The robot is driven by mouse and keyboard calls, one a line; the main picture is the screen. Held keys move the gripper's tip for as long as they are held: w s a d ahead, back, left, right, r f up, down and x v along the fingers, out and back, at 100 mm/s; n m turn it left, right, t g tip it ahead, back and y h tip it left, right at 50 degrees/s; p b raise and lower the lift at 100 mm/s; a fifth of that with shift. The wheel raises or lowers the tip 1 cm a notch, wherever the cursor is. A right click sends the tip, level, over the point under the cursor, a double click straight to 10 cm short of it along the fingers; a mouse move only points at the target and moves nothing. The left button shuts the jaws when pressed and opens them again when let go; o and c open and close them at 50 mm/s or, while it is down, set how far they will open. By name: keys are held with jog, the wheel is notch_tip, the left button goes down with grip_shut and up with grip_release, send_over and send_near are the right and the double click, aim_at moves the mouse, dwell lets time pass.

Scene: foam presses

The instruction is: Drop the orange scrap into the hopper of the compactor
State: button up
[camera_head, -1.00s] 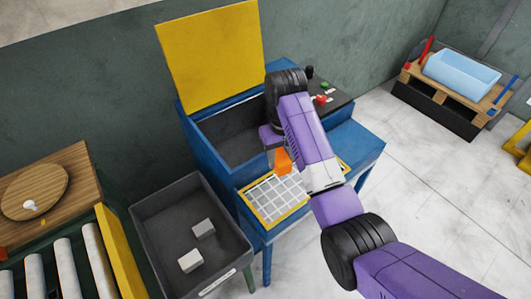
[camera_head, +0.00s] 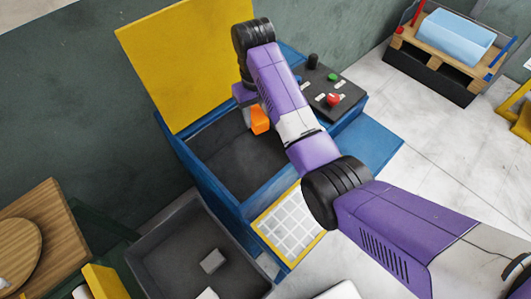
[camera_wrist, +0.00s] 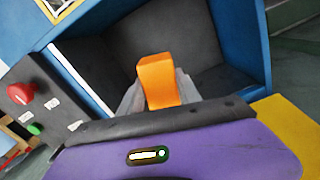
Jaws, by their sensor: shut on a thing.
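The orange scrap (camera_head: 259,119) is a small block held between the fingers of my gripper (camera_head: 251,117). The scrap also shows in the wrist view (camera_wrist: 159,80), between the two grey fingertips (camera_wrist: 158,95). My gripper is shut on it and holds it over the open hopper. The compactor (camera_head: 205,185) is a blue machine with a dark, open hopper (camera_head: 225,165). Its yellow lid (camera_head: 190,65) stands raised at the back. In the wrist view the dark hopper walls (camera_wrist: 215,40) lie around and beyond the scrap. How far the scrap is above the hopper floor is hard to tell.
A control panel with a red button (camera_head: 333,99) and a green button (camera_head: 333,77) is right of the hopper. A white grid in a yellow frame (camera_head: 318,241) is in front. A grey bin (camera_head: 165,240) with pale blocks stands at left.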

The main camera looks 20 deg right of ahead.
jog(key=shift+f, duration=2.65)
jog(key=o, duration=1.4)
jog(key=shift+r, duration=0.1)
notch_tip(320, 180, up, 6)
jog(key=shift+d+r+b, duration=0.1)
jog(key=shift+b, duration=0.2)
jog(key=shift+r+p, duration=0.3)
jog(key=shift+r, duration=0.4)
